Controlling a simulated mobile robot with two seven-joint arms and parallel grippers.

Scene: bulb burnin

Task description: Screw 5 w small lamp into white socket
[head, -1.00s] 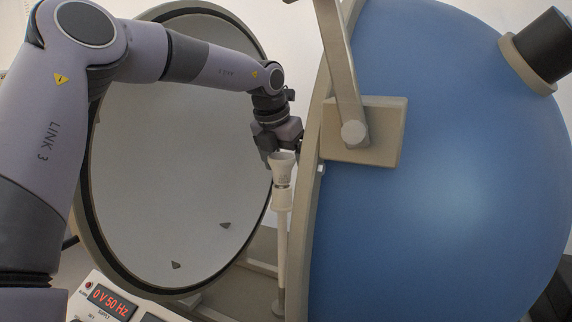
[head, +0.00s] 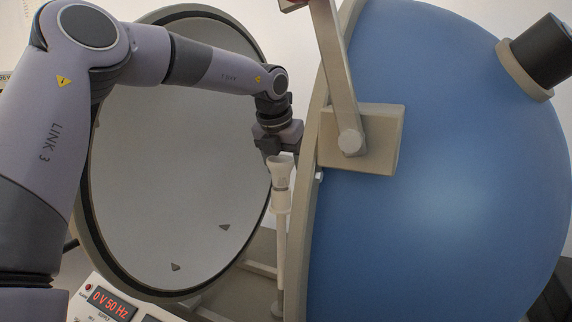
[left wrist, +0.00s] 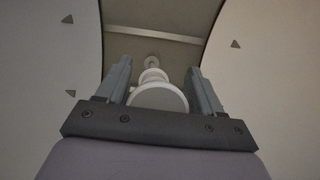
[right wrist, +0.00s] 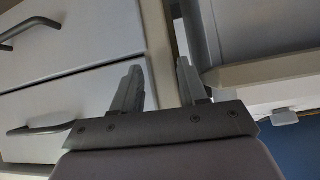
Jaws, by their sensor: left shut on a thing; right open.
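The small white lamp (head: 281,173) stands upright at the top of the white socket (head: 281,201), which sits on a slim pale post (head: 280,250) between the sphere halves. My left gripper (head: 279,152) is above the lamp, pointing down and shut on its wide upper end. In the left wrist view the lamp's round white face (left wrist: 158,98) lies between the two fingers (left wrist: 160,82). The socket is partly hidden behind the lamp there. How deep the lamp sits in the socket is hard to tell. My right gripper (right wrist: 158,85) is open and empty.
The open sphere's pale inner half (head: 170,150) is left of the post; its blue half (head: 450,160) is close on the right, with a bracket (head: 385,150). Drawers (right wrist: 80,60) are near my right gripper.

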